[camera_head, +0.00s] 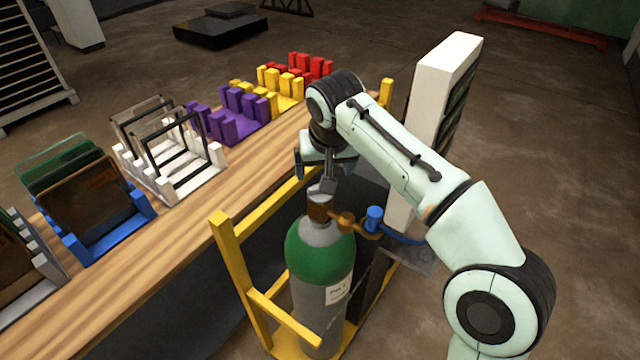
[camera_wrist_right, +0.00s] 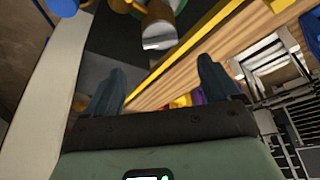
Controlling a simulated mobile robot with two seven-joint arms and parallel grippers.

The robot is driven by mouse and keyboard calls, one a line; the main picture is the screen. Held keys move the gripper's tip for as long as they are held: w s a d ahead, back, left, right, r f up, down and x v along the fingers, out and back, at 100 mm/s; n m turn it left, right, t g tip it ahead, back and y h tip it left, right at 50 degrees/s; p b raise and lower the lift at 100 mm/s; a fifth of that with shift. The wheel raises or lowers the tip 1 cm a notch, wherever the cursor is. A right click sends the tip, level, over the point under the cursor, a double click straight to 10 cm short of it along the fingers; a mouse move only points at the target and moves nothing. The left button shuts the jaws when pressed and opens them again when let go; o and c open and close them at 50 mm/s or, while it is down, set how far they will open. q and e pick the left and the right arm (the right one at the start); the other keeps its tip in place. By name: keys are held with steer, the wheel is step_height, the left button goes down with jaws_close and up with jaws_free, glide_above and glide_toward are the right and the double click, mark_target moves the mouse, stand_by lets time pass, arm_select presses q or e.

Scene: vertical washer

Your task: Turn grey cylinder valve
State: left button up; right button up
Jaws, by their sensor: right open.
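The gas cylinder (camera_head: 315,262) has a green shoulder and a grey body, and stands upright in a yellow frame. Its grey valve (camera_head: 320,190) sits on top, above a brown neck. In the right wrist view the grey valve (camera_wrist_right: 158,38) shows ahead of the fingers, roughly between their lines. My right gripper (camera_head: 315,172) is above the valve in the head view, with one finger close to it or overlapping it; contact cannot be told. In the right wrist view the fingers of my right gripper (camera_wrist_right: 162,82) are spread, with nothing between them. My left gripper is not in view.
A yellow frame (camera_head: 228,245) surrounds the cylinder. A brass fitting with a blue knob (camera_head: 375,217) and hose is to the right of the neck. A white box (camera_head: 432,95) stands behind. A wooden bench (camera_head: 150,240) with coloured racks runs along the left.

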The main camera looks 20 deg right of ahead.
mark_target(321, 195)
steer(key=b+x, duration=0.1)
steer(key=x, duration=0.8)
steer(key=shift+w, duration=0.1)
steer(key=c, duration=1.1)
